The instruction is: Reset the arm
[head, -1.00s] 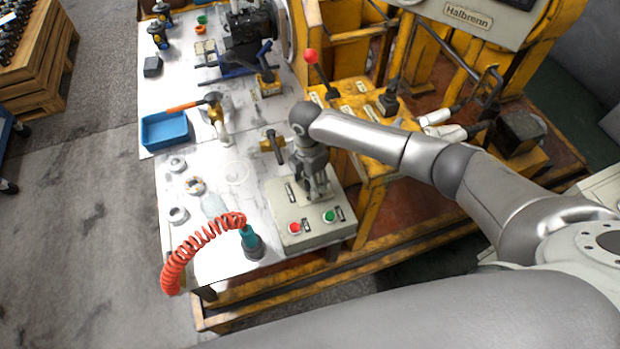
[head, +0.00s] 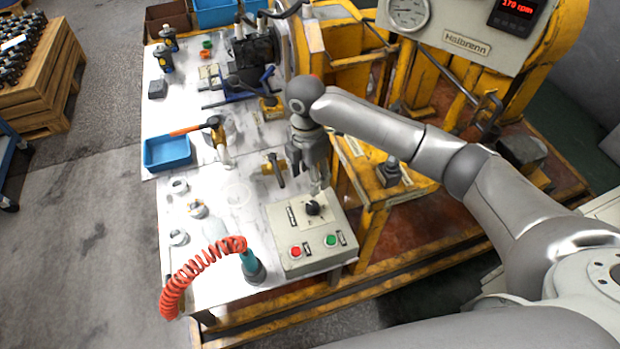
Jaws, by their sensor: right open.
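My right arm comes in from the right in the head view. My right gripper (head: 318,183) points down, open and empty, just behind the grey control box (head: 290,218). The box has a black knob (head: 314,208), a red button (head: 295,252) and a green button (head: 330,240) on its top. The gripper looks apart from the knob. My left gripper is not in view.
A teal tool with a coiled red hose (head: 205,265) stands left of the box. A hammer (head: 205,128), a blue tray (head: 167,152), a small clamp (head: 276,168) and several white rings lie on the table. A yellow machine stands behind on the right.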

